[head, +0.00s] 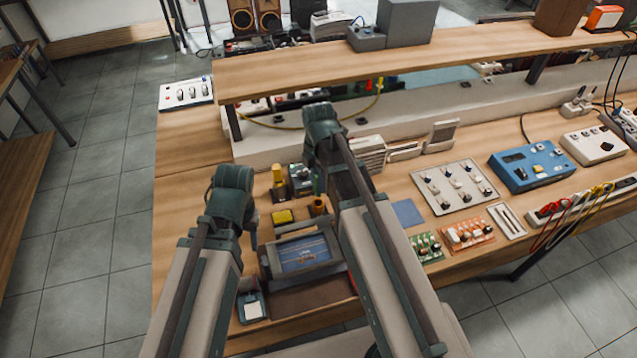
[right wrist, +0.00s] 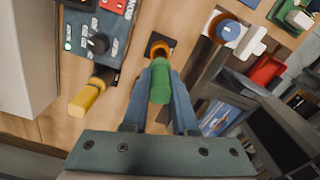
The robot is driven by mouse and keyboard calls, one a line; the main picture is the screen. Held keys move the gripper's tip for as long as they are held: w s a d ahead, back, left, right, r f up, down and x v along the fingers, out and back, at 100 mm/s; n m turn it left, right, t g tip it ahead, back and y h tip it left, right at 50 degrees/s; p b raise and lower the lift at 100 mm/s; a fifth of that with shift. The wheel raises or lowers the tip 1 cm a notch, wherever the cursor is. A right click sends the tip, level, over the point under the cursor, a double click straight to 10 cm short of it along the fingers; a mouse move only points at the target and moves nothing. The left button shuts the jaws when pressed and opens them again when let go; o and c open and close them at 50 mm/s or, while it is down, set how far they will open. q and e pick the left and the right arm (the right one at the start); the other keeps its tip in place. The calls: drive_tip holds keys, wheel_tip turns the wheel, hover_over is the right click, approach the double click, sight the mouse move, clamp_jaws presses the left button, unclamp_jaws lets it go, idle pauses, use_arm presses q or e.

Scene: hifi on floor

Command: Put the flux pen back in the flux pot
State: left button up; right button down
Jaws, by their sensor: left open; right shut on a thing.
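The flux pen, a green-ended stick (right wrist: 160,84), is held between the fingers of my right gripper (right wrist: 160,72) in the right wrist view. A small pot with an orange rim (right wrist: 157,44), seemingly the flux pot, shows just beyond the pen on the bench; the pen overlaps its near side in the picture. I cannot tell whether the pen's lower end touches it. In the head view an orange-brown pot (head: 318,206) stands below my right wrist. My right gripper's fingers are hard to make out there. My left gripper (head: 247,212) is open over the bench's left part, mostly hidden by its wrist.
A yellow handle (right wrist: 88,98) stands close beside the pot, near a dark control box with a knob (right wrist: 97,44). A yellow sponge (head: 283,216) and a framed blue board (head: 303,252) lie nearby. A shelf (head: 270,78) spans behind.

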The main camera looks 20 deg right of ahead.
sight(318, 195)
use_arm(q)
drive_tip(key=shift+f, duration=0.2)
use_arm(e)
drive_tip(key=shift+f+n, duration=0.2)
drive_tip(key=shift+n, duration=0.4)
use_arm(q)
drive_tip(key=shift+f, duration=0.1)
use_arm(e)
drive_tip(key=shift+f, duration=0.1)
use_arm(q)
drive_tip(key=shift+f+b, duration=2.7)
drive_tip(key=shift+b, duration=0.2)
use_arm(e)
drive_tip(key=shift+f, duration=2.75)
drive_tip(key=c, duration=0.6)
unclamp_jaws()
drive_tip(key=shift+o, duration=0.2)
drive_tip(key=o, duration=0.5)
drive_tip(key=shift+r, duration=0.1)
